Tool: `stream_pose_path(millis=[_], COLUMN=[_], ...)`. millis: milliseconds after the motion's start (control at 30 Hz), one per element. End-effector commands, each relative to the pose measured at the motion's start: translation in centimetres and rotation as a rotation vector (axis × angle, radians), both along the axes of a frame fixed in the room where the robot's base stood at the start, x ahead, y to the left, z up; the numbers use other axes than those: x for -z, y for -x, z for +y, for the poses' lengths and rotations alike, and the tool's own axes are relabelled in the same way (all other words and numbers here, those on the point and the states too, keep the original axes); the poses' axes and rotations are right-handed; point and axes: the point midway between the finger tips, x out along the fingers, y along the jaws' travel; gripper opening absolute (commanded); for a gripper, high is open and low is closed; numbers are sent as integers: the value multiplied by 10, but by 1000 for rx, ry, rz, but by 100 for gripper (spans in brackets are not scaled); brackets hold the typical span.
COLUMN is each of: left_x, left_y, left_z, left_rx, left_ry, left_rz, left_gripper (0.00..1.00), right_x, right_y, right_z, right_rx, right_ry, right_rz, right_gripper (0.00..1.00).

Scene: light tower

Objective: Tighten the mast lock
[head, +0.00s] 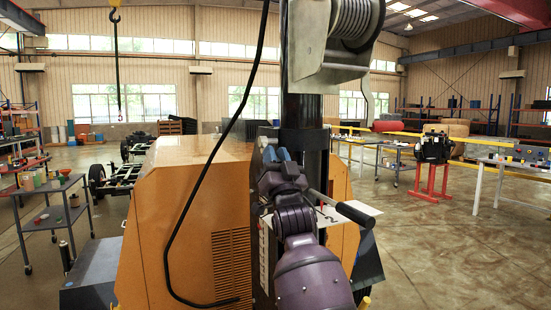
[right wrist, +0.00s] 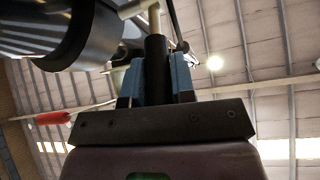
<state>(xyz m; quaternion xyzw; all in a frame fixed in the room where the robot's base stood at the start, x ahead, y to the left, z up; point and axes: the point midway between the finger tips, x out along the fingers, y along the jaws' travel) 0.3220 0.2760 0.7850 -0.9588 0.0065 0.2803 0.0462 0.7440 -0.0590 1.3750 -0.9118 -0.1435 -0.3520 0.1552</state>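The black mast (head: 301,110) rises from the orange light tower body (head: 185,200) in the head view. My right gripper (head: 280,160) is at the mast's lower part, its blue fingers partly hidden by my purple wrist. In the right wrist view the two blue fingers of my right gripper (right wrist: 158,86) lie close on both sides of a black upright grip (right wrist: 155,62), and look shut on it. This grip seems to be the mast lock's handle; the lock itself is mostly hidden. My left gripper is in neither view.
A winch drum (head: 354,22) sits high on the mast. A rod with a black handle (head: 355,214) sticks out right of my right arm. A black cable (head: 205,170) hangs across the orange body. A red grip (right wrist: 52,118) shows at left in the right wrist view.

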Motion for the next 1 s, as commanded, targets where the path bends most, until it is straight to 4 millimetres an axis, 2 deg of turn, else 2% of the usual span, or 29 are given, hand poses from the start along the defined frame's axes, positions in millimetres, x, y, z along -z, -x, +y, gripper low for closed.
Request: stream_pose_path(millis=[33,133,167,567,1000], left_x=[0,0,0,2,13], left_y=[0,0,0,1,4], left_z=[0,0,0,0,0], left_rx=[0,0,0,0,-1], left_ry=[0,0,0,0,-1], left_rz=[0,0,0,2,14], left_gripper=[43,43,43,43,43], right_x=[-1,0,0,7,56], right_y=[0,0,0,5,55], right_z=[0,0,0,-1,-12], right_rx=[0,0,0,0,-1], right_ry=[0,0,0,0,0], right_rz=[-1,0,0,2,3], right_gripper=[31,46,48,48,48])
